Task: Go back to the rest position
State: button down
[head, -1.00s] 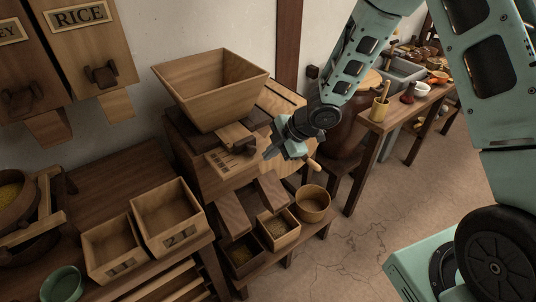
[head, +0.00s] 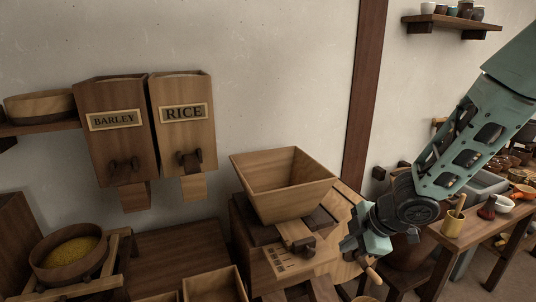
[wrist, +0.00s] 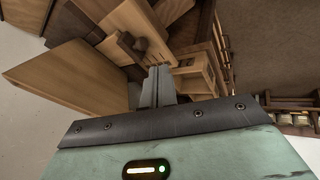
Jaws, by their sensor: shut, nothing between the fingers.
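My gripper (head: 352,243) is shut and empty. In the head view it is just right of the wooden mill with the square hopper (head: 283,186), close to the mill's front. In the wrist view the shut fingers (wrist: 158,85) point toward the mill's wooden parts, and the hopper (wrist: 75,80) shows at the left. I cannot tell from these views whether the fingertips touch the mill. My teal arm comes in from the upper right of the head view.
Barley (head: 112,130) and rice (head: 182,125) dispensers hang on the wall at left. A sieve of grain (head: 70,252) sits at lower left. A side table (head: 475,238) with a mortar (head: 453,222) and bowls is at right. A shelf (head: 450,27) is at upper right.

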jog(key=s+a+r+m+g+h, duration=0.1)
jog(key=s+a+r+m, duration=0.1)
jog(key=s, duration=0.7)
jog(key=s+a+r+m+g+h, duration=0.1)
jog(key=s+a+r+m+g, duration=0.1)
jog(key=s, duration=0.7)
jog(key=s+a+r+m+g+h, duration=0.1)
jog(key=s+a+r+m, duration=0.2)
jog(key=s+r+m, duration=0.3)
jog(key=s, duration=0.3)
jog(key=shift+a+h, duration=0.15)
jog(key=shift+h, duration=0.25)
